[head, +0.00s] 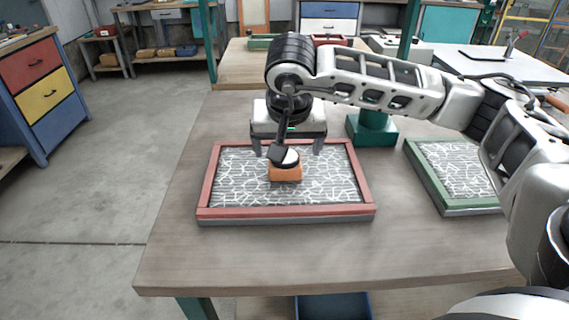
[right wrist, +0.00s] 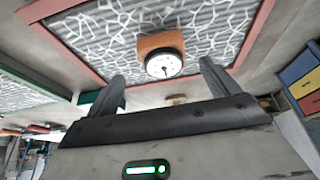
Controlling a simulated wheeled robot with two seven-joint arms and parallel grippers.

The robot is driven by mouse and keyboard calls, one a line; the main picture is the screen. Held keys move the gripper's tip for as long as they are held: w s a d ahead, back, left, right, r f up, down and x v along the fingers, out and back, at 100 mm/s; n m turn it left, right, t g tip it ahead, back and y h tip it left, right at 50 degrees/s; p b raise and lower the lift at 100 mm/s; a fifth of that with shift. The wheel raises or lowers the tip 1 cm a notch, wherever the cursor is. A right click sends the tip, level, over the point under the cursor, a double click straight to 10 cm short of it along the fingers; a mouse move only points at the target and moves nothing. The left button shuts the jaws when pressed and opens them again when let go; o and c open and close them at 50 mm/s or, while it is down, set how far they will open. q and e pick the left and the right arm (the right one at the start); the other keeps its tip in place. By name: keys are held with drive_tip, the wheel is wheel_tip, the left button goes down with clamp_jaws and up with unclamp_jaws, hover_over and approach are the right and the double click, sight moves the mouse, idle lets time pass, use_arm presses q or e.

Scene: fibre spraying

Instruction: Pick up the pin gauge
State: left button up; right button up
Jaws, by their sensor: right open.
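The pin gauge (head: 285,173) has an orange body and a round white dial. It sits in the red-framed tray (head: 285,211), on a grey surface covered with white fibre lines. In the right wrist view, the gauge's dial (right wrist: 164,65) faces the camera, just past and between the fingertips. My right gripper (head: 288,148) is open and empty, pointing down over the tray. Its fingers are on either side of the gauge, apart from it. My left gripper is not in view.
A green-framed tray (head: 447,199) with similar fibre lies to the right. A green pedestal (head: 372,130) stands behind the red tray. The wooden table (head: 230,259) is clear in front. A blue cabinet with red and yellow drawers (head: 45,95) stands far left.

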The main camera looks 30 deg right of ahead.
sight(285, 164)
drive_tip(key=p+x, duration=0.1)
drive_tip(key=x, duration=0.7)
drive_tip(key=shift+w, duration=0.15)
drive_tip(key=c, duration=1.3)
drive_tip(key=shift+r, duration=0.1)
